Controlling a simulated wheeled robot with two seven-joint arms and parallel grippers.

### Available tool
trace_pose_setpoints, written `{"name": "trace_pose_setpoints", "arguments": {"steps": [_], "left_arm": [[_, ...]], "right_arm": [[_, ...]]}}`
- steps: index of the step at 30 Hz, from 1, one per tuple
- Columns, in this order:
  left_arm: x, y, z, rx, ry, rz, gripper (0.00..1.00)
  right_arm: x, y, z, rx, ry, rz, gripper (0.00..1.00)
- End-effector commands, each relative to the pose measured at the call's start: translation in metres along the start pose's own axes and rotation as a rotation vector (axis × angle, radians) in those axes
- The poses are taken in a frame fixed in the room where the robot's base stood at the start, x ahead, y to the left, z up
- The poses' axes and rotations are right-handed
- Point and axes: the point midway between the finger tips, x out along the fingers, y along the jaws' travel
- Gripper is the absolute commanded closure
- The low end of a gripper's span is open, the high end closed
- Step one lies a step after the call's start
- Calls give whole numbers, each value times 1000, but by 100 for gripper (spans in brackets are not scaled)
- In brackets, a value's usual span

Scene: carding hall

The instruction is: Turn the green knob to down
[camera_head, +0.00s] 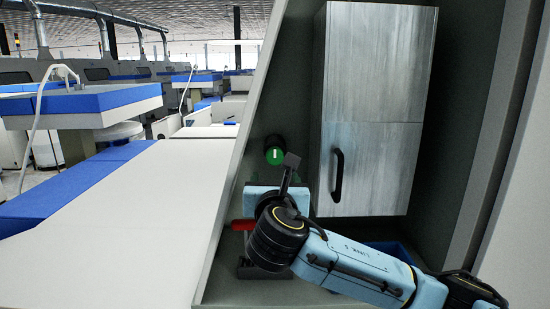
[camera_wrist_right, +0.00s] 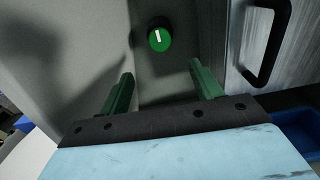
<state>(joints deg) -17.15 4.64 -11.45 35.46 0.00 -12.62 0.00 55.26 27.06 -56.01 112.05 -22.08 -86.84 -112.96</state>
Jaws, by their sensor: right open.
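The green knob (camera_head: 274,156) sits on the grey back panel, left of the cabinet, with a white mark that points about straight up. It also shows in the right wrist view (camera_wrist_right: 159,38), where its dark side is visible and the mark is near upright. My right gripper (camera_wrist_right: 160,82) is open and empty, with its two green fingers spread below the knob and apart from it. In the head view my right gripper (camera_head: 288,170) is just below and right of the knob, partly hidden by its own wrist. My left gripper is in neither view.
A grey wood cabinet (camera_head: 372,70) with a black handle (camera_head: 338,175) hangs close right of the knob. A red item (camera_head: 242,225) shows behind my right wrist. A blue bin (camera_wrist_right: 298,130) is low at the right. A white surface (camera_head: 110,235) fills the left.

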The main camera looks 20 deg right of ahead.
Motion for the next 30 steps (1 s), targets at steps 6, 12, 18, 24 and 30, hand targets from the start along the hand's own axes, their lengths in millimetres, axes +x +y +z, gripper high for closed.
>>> {"name": "trace_pose_setpoints", "arguments": {"steps": [6,12,18,24,30], "left_arm": [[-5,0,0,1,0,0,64],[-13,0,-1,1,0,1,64],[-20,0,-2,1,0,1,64],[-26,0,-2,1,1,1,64],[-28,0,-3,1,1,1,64]], "right_arm": [[17,0,8,-38,-19,-7,36],[53,-1,10,-35,-18,-7,36],[88,0,10,-33,-17,-6,36],[116,0,10,-32,-17,-4,36],[131,0,9,-32,-17,-4,36]]}}
